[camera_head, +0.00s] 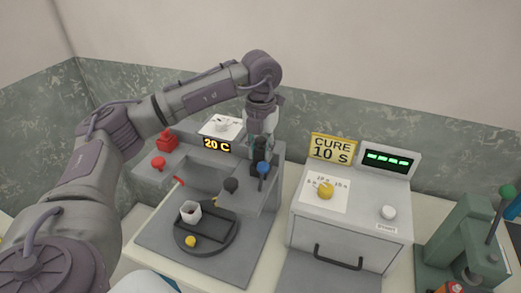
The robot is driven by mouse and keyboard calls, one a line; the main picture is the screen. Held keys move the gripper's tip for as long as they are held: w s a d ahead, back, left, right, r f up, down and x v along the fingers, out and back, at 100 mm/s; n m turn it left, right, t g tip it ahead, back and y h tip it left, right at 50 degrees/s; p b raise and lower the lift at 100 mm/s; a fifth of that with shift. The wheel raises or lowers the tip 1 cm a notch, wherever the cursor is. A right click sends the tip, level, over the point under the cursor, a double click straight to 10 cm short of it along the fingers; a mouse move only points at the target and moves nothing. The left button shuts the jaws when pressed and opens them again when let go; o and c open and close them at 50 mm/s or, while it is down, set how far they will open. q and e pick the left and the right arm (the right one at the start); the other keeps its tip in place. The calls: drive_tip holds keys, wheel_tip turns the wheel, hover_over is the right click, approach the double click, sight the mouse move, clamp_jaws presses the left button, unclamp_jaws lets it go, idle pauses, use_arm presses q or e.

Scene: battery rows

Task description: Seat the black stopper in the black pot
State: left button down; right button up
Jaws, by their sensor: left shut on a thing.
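My left gripper (262,158) points down over the right part of the grey machine, at the end of my left arm. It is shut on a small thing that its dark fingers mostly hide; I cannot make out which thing. A blue knob (263,169) on a thin stem shows right at the fingertips. I cannot pick out the black pot for certain. My right gripper is not in view.
The grey machine (194,172) has red knobs (158,163) and a 20 C display. A curing box (348,230) and a green press (465,240) stand to the right.

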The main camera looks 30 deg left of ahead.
sight(260, 139)
use_arm(q)
drive_tip(key=shift+f, duration=0.2)
idle(0.6)
drive_tip(key=shift+f+b, duration=0.75)
drive_tip(key=shift+f, duration=0.1)
drive_tip(key=c, duration=0.8)
unclamp_jaws()
drive_tip(key=shift+o, duration=0.2)
drive_tip(key=shift+r, duration=0.15)
wheel_tip(260, 139, up, 12)
drive_tip(key=shift+f, duration=0.1)
